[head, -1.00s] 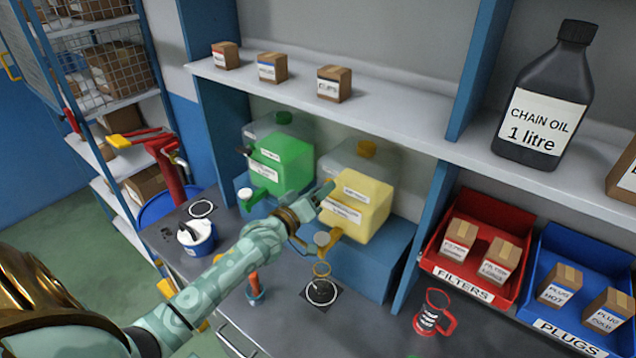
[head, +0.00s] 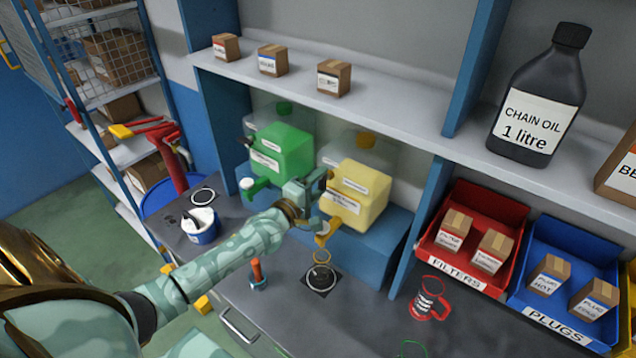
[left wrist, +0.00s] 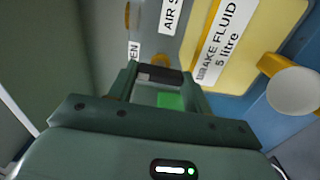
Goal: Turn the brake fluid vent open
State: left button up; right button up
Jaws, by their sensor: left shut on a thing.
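The yellow brake fluid container (head: 358,205) stands on a blue step, its label facing out. It also shows in the left wrist view (left wrist: 262,35). My left gripper (head: 318,184) is at its upper left side and covers the vent in the head view. In the left wrist view, a small orange part of the brake fluid vent (left wrist: 160,63) shows beyond the jaws, near "AIR S" and "EN" lettering. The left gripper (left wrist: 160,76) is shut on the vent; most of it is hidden. My right gripper is out of view.
An orange tap (head: 328,233) is below the gripper, over a ring and black pad (head: 336,281). A green container (head: 285,150) stands left. A white tub (head: 200,226), a small orange-handled tool (head: 257,275) and a red mug (head: 428,300) are on the bench.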

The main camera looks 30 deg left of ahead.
pick_arm(q)
jog(key=shift+n, duration=0.4)
jog(key=o, duration=1)
jog(key=s, duration=0.5)
jog(key=s+a, duration=0.1)
jog(key=s, duration=0.5)
jog(key=s+b, duration=0.1)
jog(key=s, duration=0.4)
jog(key=shift+s+a, duration=0.15)
